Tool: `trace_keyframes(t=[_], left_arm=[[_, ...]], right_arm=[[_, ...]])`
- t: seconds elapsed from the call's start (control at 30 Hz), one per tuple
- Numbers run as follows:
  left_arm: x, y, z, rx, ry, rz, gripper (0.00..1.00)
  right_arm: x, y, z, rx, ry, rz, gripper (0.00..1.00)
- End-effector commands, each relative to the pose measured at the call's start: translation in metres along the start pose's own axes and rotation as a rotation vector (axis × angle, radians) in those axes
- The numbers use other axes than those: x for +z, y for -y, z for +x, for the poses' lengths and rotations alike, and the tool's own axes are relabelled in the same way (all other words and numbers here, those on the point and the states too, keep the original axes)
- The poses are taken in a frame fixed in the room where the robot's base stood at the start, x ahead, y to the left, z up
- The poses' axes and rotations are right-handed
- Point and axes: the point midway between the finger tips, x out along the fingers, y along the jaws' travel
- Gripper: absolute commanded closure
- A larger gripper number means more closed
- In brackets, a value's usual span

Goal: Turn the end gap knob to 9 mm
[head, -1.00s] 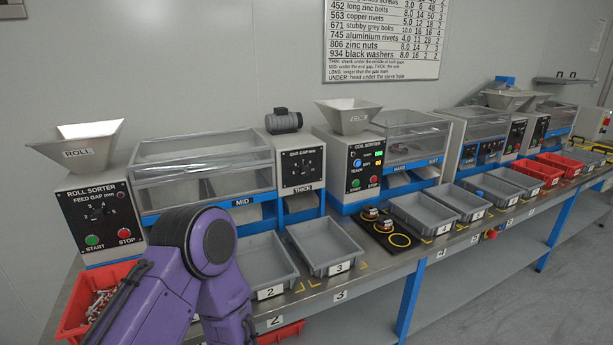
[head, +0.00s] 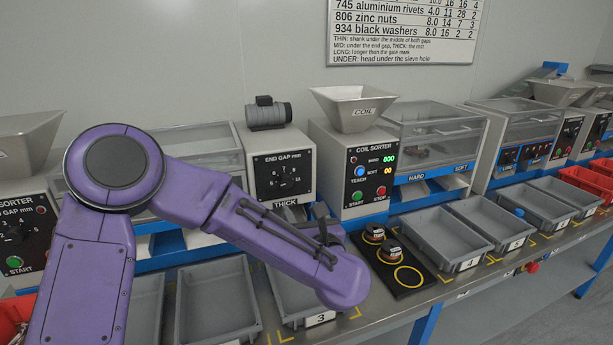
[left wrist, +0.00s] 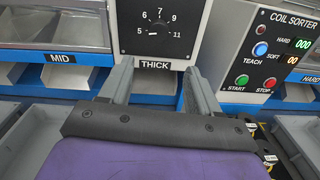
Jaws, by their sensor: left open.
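The end gap knob (left wrist: 157,28) is a dark dial on the grey panel marked THICK, with 5, 6, 7, 9 and 11 around it. Its white mark appears to lie toward 5, but it is small. The knob also shows in the head view (head: 286,180) under the END GAP mm label. My left gripper (left wrist: 160,72) is open and empty in the left wrist view, its two fingers apart below the knob and not touching it. My right gripper is not in view.
The coil sorter (head: 353,150) stands right of the end gap panel. A grey motor (head: 267,113) sits on top of the panel. Grey bins (head: 215,305) line the bench front. A black pad (head: 400,277) with two small items lies below the coil sorter.

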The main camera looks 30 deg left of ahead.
Motion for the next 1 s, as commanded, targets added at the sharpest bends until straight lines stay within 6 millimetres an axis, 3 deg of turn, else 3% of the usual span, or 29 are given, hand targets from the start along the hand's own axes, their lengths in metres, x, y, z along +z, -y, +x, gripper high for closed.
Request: trace_keyframes(t=[0.17,0.4,0.6,0.97,1.0], left_arm=[[0.009,-0.006,0.011,0.032,0.0,-0.089,0.38],[0.008,-0.011,0.065,0.039,-0.003,-0.084,0.38],[0.007,-0.011,0.098,0.033,0.0,-0.081,0.38],[0.006,-0.009,0.107,0.028,0.001,-0.079,0.38],[0.006,-0.009,0.106,0.028,0.001,-0.079,0.51]], right_arm=[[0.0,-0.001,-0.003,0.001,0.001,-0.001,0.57],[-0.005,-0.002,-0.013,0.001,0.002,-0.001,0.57],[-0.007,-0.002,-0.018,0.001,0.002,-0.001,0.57],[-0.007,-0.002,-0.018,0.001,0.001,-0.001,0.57],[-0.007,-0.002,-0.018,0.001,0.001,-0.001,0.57]])
